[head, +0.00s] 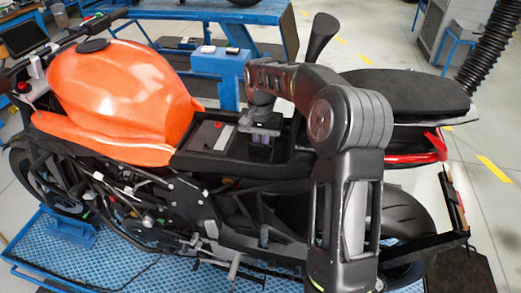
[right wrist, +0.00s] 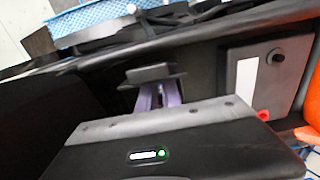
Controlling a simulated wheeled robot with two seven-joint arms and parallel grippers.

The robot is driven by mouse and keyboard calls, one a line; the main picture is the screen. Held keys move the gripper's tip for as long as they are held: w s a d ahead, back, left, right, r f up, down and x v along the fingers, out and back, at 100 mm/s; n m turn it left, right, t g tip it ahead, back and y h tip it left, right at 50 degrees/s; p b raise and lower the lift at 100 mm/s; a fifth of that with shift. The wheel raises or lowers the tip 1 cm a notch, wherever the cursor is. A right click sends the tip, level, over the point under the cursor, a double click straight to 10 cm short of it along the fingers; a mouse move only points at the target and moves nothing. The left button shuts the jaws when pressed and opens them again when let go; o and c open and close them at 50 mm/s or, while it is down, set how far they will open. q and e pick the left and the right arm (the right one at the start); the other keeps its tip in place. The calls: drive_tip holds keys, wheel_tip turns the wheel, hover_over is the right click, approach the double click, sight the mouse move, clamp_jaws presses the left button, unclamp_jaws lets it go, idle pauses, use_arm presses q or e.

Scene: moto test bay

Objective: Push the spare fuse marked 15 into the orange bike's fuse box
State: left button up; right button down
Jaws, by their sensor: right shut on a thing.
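The orange bike (head: 125,90) stands across the head view with its under-seat bay open. My right gripper (head: 261,142) points down into this bay, behind the battery. Its purple fingers also show in the right wrist view (right wrist: 158,98), close together. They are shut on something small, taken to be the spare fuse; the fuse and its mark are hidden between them. A dark grey block (right wrist: 150,74) lies just beyond the fingertips and may be part of the fuse box. I cannot tell whether the fuse touches a slot. My left gripper is not in view.
The grey battery (head: 207,137) with a white label and red terminal sits beside the gripper; it also shows in the right wrist view (right wrist: 268,75). The black seat (head: 408,92) is behind my right arm. A blue stand (head: 221,65) with small items is beyond the bike.

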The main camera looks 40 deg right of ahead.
drive_tip(key=shift+f, duration=0.25)
drive_tip(key=c, duration=1.5)
unclamp_jaws()
drive_tip(key=shift+o, duration=0.2)
wheel_tip(320, 180, up, 8)
